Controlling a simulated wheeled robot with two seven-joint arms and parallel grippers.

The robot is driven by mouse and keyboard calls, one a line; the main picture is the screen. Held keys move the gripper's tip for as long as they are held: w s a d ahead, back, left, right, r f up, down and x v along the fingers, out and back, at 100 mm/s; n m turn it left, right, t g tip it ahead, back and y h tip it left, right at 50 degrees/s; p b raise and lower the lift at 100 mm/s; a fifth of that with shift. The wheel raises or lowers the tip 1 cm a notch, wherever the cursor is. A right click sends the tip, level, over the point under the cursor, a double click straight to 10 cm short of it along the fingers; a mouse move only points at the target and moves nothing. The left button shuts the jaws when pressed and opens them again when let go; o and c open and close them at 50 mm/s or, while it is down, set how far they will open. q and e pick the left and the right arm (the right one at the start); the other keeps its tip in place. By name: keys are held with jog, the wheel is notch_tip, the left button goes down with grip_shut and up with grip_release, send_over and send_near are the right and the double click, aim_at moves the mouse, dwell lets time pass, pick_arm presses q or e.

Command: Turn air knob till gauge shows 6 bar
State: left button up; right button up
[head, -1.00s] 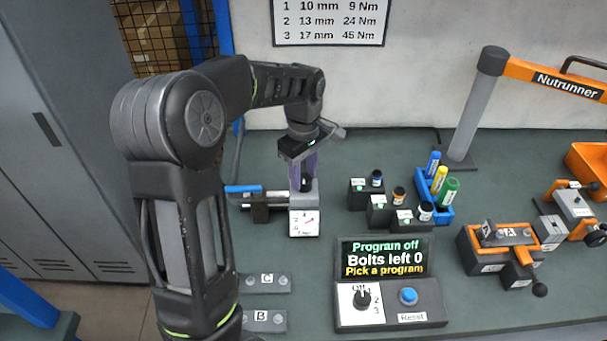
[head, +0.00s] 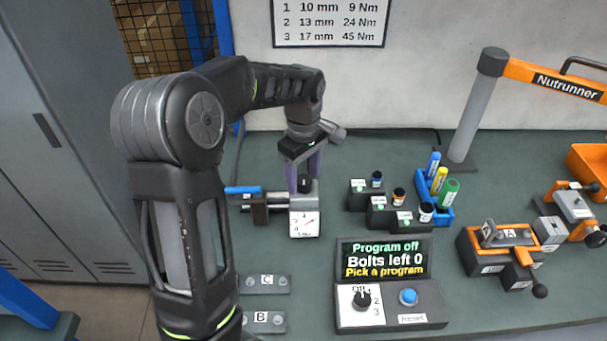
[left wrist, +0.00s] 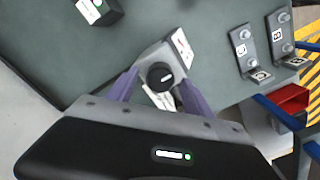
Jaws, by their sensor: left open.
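The air knob (head: 304,186) is a small black knob on a grey regulator block, and a white mark shows on its top in the left wrist view (left wrist: 160,76). My left gripper (head: 306,180) points down at it with purple fingers apart. In the left wrist view the fingers (left wrist: 160,82) stand on either side of the knob; I cannot tell whether they touch it. The white gauge (head: 304,224) faces me below the knob, its reddish needle slanting up to the right. Its figures are too small to read surely. My right gripper is not in view.
A blue-handled valve (head: 243,190) joins the block on the left. Black socket stands (head: 379,212) are close on the right. The program panel (head: 388,310) stands in front, and brackets C (head: 264,284) and B (head: 264,321) lie front left. Bare bench lies between.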

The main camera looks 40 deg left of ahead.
aim_at(304, 180)
pick_arm(q)
notch_tip(304, 180, up, 8)
jog(key=shift+f+b, duration=0.1)
jog(key=shift+b, duration=0.3)
jog(key=shift+f, duration=0.1)
dwell(0.5)
